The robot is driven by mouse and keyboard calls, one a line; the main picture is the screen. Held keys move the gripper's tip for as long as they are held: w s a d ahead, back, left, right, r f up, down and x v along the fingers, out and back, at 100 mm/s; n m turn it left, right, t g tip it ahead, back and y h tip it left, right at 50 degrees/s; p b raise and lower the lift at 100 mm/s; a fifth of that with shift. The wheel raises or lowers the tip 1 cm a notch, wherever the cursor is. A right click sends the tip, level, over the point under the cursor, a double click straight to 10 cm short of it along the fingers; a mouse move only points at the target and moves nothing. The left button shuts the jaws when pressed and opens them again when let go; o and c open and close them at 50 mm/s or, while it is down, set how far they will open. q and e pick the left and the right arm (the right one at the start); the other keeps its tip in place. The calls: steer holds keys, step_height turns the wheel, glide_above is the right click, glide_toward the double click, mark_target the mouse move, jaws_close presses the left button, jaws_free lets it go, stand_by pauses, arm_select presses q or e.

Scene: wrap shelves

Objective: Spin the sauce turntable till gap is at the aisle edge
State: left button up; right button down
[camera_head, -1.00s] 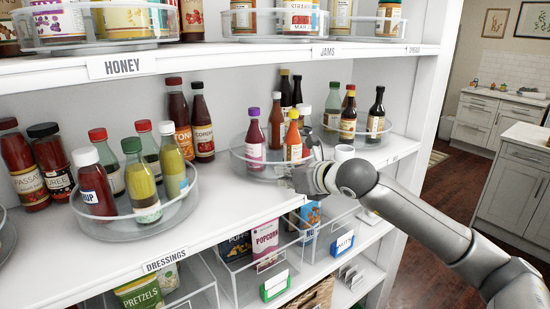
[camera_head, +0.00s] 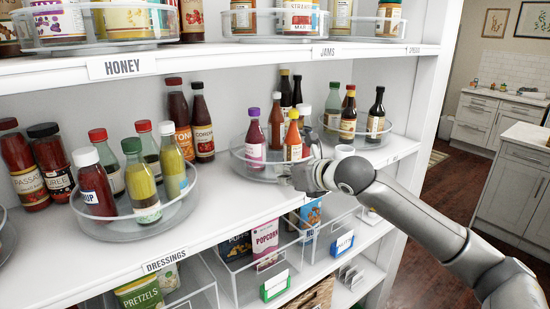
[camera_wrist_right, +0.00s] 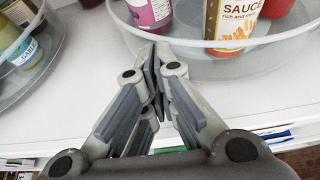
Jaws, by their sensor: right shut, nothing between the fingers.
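The sauce turntable (camera_head: 240,160) is a clear round tray on the middle shelf. Dark-capped bottles stand behind these; I cannot tell whether all are on the tray. My right gripper (camera_head: 286,180) is at the front of the tray, shut and empty. In the right wrist view its closed fingertips (camera_wrist_right: 155,62) are close to the clear rim (camera_wrist_right: 225,50), by the purple-label bottle (camera_wrist_right: 148,12); contact is unclear. My left gripper is out of view.
A dressings turntable (camera_head: 140,232) with several bottles stands to the left. Another clear turntable (camera_head: 372,138) with dark bottles is to the right. The upper shelf (camera_head: 220,57) runs overhead. Bare shelf (camera_head: 225,205) shows between the turntables at the front.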

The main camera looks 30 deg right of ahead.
steer(key=shift+w+d, duration=0.1)
steer(key=shift+w, duration=0.05)
steer(key=shift+s+d+f+b, duration=0.2)
steer(key=shift+d+b, duration=0.3)
steer(key=shift+b, duration=0.1)
steer(key=shift+s+d+r+b, duration=0.1)
steer(key=shift+s+d+b, duration=0.15)
steer(key=shift+d+b, duration=0.25)
steer(key=shift+d, duration=0.2)
